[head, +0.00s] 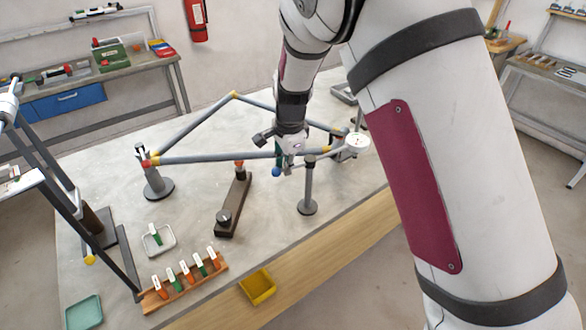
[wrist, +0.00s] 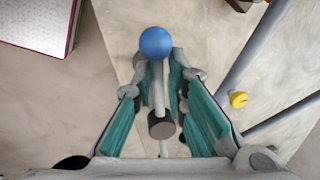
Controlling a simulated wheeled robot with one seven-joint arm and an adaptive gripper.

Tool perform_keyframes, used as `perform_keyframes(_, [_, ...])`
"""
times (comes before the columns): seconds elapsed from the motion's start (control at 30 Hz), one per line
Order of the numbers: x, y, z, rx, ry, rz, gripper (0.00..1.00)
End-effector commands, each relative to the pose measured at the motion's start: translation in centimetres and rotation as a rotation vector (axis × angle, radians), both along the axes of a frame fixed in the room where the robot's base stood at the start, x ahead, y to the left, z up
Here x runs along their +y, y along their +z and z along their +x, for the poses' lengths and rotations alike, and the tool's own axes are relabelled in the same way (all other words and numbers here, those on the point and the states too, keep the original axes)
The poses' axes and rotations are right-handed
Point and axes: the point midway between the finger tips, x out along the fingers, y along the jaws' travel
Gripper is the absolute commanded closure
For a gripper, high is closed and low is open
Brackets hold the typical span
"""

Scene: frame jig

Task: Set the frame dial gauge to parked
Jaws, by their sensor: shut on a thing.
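The dial gauge (head: 356,142) has a round white face and sits at the right end of the frame (head: 205,158), by its right corner. A thin grey rod (wrist: 158,88) with a blue ball (wrist: 155,42) on its end lies between the teal finger pads of my gripper (wrist: 160,72) in the wrist view. My gripper is shut on this rod, just behind the ball. In the head view, the blue ball (head: 276,172) shows below my gripper (head: 284,163). The rod's link to the gauge is partly hidden by my gripper.
A grey post (head: 308,190) stands close to the right of my gripper. A dark bar fixture (head: 235,203) lies to the left. A rack of coloured tags (head: 183,283), a yellow bin (head: 258,287) and a small tray (head: 158,240) are toward the front.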

Motion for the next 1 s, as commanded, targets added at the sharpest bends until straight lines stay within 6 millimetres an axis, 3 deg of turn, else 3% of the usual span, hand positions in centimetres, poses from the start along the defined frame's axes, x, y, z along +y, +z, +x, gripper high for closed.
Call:
perform_keyframes(0.1, [0.9,-0.1,0.6,0.000,-0.088,0.002,1.00])
perform_keyframes(0.5, [1.4,-0.1,2.4,-0.001,-0.321,0.004,1.00])
perform_keyframes(1.0, [1.5,0.0,2.9,-0.003,-0.377,0.007,1.00])
